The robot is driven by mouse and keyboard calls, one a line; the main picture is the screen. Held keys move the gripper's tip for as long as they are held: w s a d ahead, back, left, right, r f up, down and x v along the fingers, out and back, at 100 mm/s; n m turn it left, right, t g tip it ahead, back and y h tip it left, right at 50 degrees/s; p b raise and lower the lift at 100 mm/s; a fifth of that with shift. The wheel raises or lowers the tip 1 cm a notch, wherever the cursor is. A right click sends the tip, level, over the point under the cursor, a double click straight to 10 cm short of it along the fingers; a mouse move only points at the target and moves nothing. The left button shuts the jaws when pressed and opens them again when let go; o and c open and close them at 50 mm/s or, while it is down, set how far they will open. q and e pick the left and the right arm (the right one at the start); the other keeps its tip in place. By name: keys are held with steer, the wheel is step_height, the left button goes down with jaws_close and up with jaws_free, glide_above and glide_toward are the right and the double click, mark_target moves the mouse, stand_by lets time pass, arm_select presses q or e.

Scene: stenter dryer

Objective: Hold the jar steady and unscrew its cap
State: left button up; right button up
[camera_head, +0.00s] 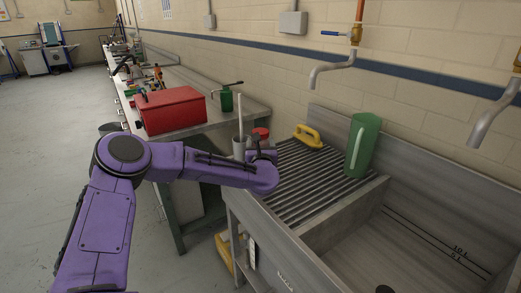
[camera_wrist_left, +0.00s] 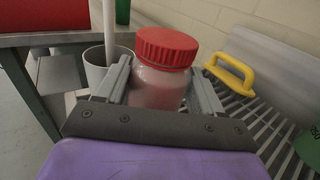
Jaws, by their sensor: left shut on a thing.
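The jar (camera_wrist_left: 158,88) stands upright in the left wrist view, with a ridged red cap (camera_wrist_left: 167,46) seated on its top. The cap also shows in the head view (camera_head: 261,131) at the left end of the ribbed drainboard. My left gripper (camera_wrist_left: 160,84) is shut on the jar's body, one finger on each side, below the cap. In the head view my left arm hides most of the jar. My right gripper is in neither view.
A grey cup (camera_head: 239,148) with a pale stick stands beside the jar on the left. A yellow-handled tool (camera_head: 308,135) and a green jug (camera_head: 362,145) are on the ribbed drainboard (camera_head: 300,178). A red box (camera_head: 172,110) sits on the bench behind.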

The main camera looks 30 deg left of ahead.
arm_select(q)
step_height(320, 180, up, 3)
steer(key=shift+s+f, duration=0.1)
steer(key=s+a+r+b, duration=0.3)
steer(key=s+a+r, duration=0.2)
steer(key=s+r, duration=0.4)
steer(key=s, duration=0.4)
steer(key=shift+r, duration=0.35)
steer(key=shift+a, duration=0.1)
steer(key=o, duration=0.5)
steer(key=c, duration=0.8)
